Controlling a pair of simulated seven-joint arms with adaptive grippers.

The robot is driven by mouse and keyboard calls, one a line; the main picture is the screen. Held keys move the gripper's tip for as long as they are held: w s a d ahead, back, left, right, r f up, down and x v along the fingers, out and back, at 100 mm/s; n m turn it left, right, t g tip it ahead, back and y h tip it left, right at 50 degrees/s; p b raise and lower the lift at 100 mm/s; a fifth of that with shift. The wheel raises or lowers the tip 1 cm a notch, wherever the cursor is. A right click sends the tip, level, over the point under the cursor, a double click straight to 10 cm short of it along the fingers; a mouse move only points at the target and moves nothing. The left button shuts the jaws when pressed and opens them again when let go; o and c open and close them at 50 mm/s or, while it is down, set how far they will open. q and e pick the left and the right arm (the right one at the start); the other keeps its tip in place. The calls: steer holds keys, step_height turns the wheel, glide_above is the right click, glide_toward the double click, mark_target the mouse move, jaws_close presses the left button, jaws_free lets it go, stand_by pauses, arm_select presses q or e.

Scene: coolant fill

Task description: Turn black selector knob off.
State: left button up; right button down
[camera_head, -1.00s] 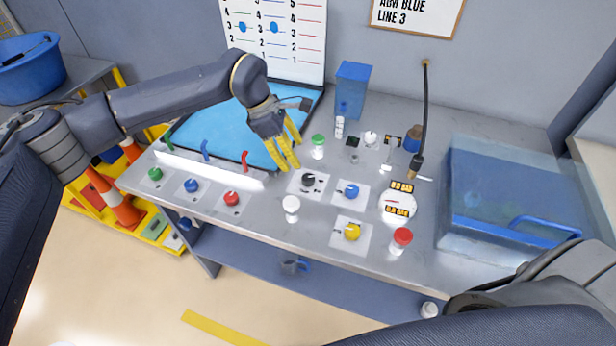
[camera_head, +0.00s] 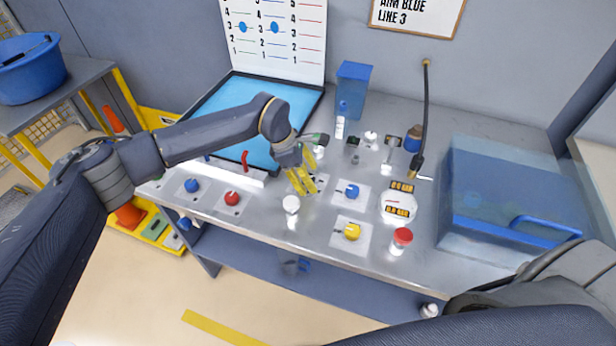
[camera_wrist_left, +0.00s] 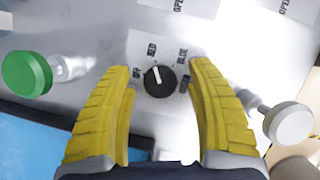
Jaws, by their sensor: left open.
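The black selector knob (camera_wrist_left: 159,81) sits on a white plate in the left wrist view, with a white pointer line. Its plate bears the words OFF, RED and BLUE, and the pointer is nearest RED. My left gripper (camera_wrist_left: 160,100) is open, with one yellow finger on each side of the knob and clear gaps to it. In the head view my left gripper (camera_head: 312,188) is over the knob's place and hides the knob. My right gripper is not in view; only part of my right arm shows at the lower right.
Blue (camera_head: 351,191), yellow (camera_head: 352,231) and red (camera_head: 232,198) knobs stand nearby.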

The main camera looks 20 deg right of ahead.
arm_select(q)
jaws_close()
stand_by(0.4)
steer(key=shift+n, duration=0.3)
steer(key=n+t, duration=0.2)
steer(key=n, duration=0.2)
steer(key=shift+s+n, duration=0.1)
steer(key=shift+n, duration=0.3)
steer(key=n+t, duration=0.1)
steer(key=n, duration=0.2)
steer(key=n+t, duration=0.1)
steer(key=n, duration=0.2)
steer(key=shift+d+y, duration=0.1)
steer(key=shift+y, duration=0.2)
steer(key=shift+n+t, duration=0.3)
steer(key=shift+r, duration=0.1)
jaws_free()
